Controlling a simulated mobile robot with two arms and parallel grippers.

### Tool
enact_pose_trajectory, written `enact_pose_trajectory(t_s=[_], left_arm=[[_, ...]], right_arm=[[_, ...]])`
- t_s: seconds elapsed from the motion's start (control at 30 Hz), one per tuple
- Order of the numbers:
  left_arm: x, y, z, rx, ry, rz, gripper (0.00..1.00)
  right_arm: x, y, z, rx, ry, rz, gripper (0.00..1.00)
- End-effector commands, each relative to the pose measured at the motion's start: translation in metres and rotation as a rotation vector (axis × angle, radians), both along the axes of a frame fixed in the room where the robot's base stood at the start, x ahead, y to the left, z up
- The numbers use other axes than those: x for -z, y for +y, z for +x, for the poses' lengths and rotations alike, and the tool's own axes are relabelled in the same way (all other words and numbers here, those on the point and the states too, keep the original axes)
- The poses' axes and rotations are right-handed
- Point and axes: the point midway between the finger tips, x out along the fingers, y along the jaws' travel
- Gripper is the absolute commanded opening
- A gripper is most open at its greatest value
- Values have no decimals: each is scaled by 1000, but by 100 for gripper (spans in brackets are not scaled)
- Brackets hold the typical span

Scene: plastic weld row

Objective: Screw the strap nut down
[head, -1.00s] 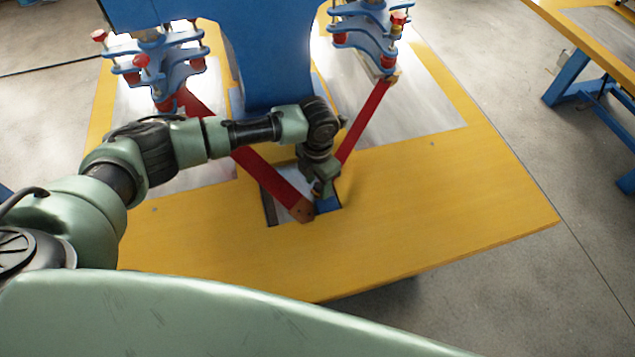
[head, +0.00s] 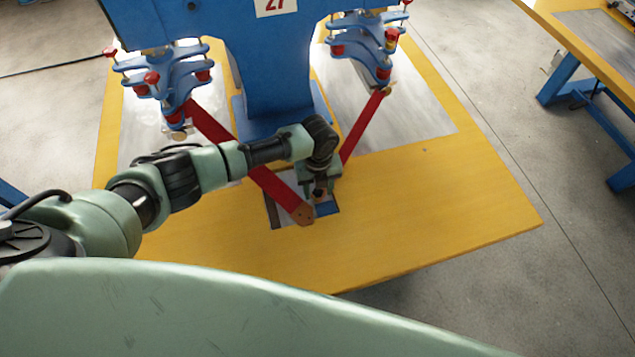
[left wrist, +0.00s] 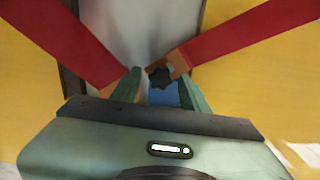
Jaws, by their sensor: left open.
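The strap nut, a small dark star-shaped knob (left wrist: 160,77), shows in the left wrist view beside the brown end of the right red strap (left wrist: 232,36). My left gripper (left wrist: 160,92) is open, with one green finger on each side of the knob in that view; I cannot tell whether they touch it. In the head view my left gripper (head: 320,192) points down over the opening in the yellow table (head: 430,205). The left red strap (head: 275,184) ends in a brown tip beside the gripper. The right red strap (head: 363,128) runs down behind my wrist. My right gripper is out of view.
A blue machine column (head: 268,70) stands behind the opening. Blue clamp stacks with red knobs hang at left (head: 165,72) and right (head: 362,45). The table's right front is clear. Another yellow table (head: 575,30) stands at the far right.

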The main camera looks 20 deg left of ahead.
Motion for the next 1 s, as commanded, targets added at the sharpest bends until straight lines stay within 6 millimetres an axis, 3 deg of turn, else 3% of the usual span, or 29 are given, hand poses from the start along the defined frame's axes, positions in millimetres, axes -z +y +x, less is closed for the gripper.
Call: enact_pose_trajectory(t_s=[0.03,0.2,0.5,1.0], left_arm=[[-4,-1,-1,-84,3,-1,45],[-4,-2,-1,-385,4,0,45],[-1,-3,0,-835,3,1,45],[0,-2,2,-878,0,1,42]], right_arm=[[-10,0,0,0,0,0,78],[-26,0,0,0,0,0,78],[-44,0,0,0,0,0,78],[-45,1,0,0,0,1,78]])
